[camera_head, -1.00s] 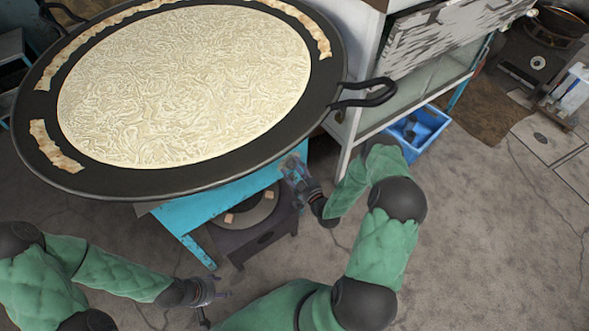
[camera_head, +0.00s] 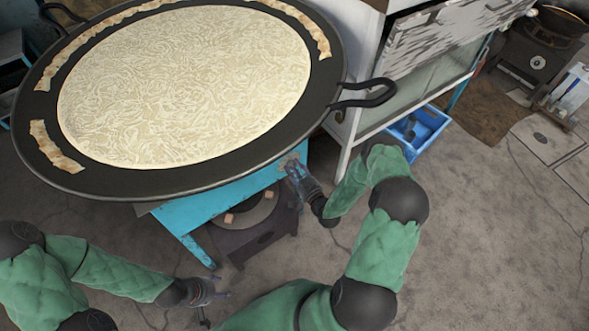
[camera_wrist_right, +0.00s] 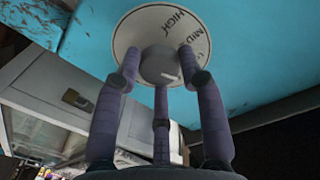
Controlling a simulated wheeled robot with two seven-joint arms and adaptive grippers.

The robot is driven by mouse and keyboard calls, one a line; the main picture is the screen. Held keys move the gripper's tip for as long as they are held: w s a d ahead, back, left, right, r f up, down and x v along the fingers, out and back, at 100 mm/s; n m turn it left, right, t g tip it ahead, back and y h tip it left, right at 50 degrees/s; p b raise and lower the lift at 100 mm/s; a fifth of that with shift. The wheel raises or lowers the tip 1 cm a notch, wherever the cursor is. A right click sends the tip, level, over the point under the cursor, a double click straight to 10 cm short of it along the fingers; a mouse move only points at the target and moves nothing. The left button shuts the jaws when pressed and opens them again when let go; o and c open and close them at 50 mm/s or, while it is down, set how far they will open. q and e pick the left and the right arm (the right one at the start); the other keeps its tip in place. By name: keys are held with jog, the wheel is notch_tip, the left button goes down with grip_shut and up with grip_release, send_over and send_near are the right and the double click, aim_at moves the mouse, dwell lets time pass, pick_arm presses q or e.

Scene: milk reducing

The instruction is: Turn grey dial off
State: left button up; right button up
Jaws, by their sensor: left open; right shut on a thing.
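The grey dial (camera_wrist_right: 160,66) sits on a round white plate (camera_wrist_right: 190,22) marked HIGH and MID, fixed to the blue stand (camera_wrist_right: 250,50). In the right wrist view, my right gripper's fingers (camera_wrist_right: 158,75) are closed around the dial from both sides, with a third finger below it. In the head view my right gripper (camera_head: 296,170) is at the blue stand's (camera_head: 205,212) right corner under the pan, and the dial is hidden there. My left gripper (camera_head: 218,293) is open and empty, low over the floor at the left.
A large black pan (camera_head: 200,185) of pale milk (camera_head: 185,85) stands above the blue stand. A dark burner (camera_head: 262,235) is beneath it. A white cabinet (camera_head: 355,60) and a blue crate (camera_head: 425,128) stand to the right. Open floor lies at the lower right.

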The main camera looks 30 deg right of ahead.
jog(key=shift+w+d+r+m, duration=0.1)
jog(key=shift+r+m, duration=0.05)
jog(key=shift+m, duration=0.95)
jog(key=shift+w+d+r+m, duration=0.1)
jog(key=shift+m, duration=1)
jog(key=shift+d, duration=0.1)
jog(key=o, duration=1.2)
jog(key=shift+c, duration=0.2)
jog(key=shift+s, duration=0.1)
jog(key=shift+f, duration=0.1)
jog(key=shift+s, duration=0.1)
jog(key=shift+s, duration=0.35)
jog(key=s, duration=1.1)
jog(key=shift+r, duration=0.25)
